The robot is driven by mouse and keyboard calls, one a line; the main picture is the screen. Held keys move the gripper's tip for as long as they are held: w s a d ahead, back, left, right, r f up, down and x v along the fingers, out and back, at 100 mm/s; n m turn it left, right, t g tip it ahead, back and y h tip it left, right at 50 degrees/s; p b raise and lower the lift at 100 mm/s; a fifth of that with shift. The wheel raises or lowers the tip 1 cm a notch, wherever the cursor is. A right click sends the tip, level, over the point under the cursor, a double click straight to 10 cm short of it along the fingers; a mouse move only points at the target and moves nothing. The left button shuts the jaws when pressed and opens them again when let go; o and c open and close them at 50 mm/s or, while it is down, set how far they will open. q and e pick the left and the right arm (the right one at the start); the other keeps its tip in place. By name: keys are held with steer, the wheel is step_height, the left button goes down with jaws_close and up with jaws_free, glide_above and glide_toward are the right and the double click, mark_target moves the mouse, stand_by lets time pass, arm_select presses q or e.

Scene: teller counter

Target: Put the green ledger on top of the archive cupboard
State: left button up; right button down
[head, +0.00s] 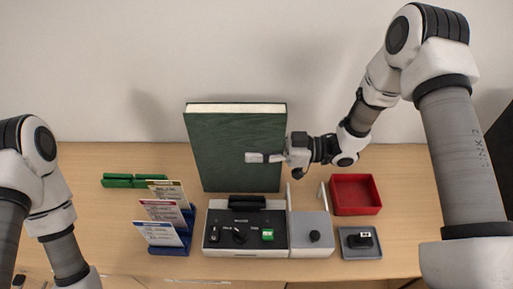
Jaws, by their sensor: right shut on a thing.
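The green ledger (225,149) is a large dark-green book with pale page edges along its top. It is upright, cover towards me, at the back of the counter near the wall. My right gripper (272,157) comes from the right and is shut on the ledger's right edge, with one finger across the front cover. The other finger is hidden behind the book. I cannot tell whether the ledger's bottom touches the counter. My left arm is at the left, but its gripper is out of view. No archive cupboard can be made out for certain; a dark shape (496,112) shows at the right edge.
On the wooden counter (105,215) are a green holder (136,180), a blue rack (171,249) with leaflets, a grey-and-black device (307,249), a red tray (356,208) and a small grey tray (376,255). The wall (230,45) is close behind the ledger.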

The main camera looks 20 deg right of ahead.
steer(key=c, duration=0.8)
jaws_free()
steer(key=shift+f, duration=0.1)
steer(key=shift+o, duration=0.4)
